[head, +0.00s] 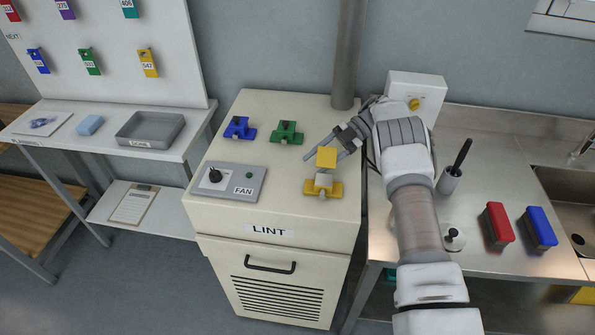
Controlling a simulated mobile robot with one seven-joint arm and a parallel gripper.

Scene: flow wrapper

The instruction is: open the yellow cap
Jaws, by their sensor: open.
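The yellow cap (326,158) is a small square block standing up above its yellow base (323,188) on the cream LINT cabinet (225,152). A pale part shows between cap and base. The cap looks raised, but the hinge cannot be made out. My gripper (331,150) reaches in from the right with its fingers open, its tips close beside the cap's upper part. I cannot tell whether a finger touches it.
Blue (240,127) and green (287,132) fittings sit further back on the cabinet. A FAN panel (229,181) with a black knob is at front left. A vertical pipe (347,55) rises behind. A white box (416,92) with a yellow knob stands behind my arm.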

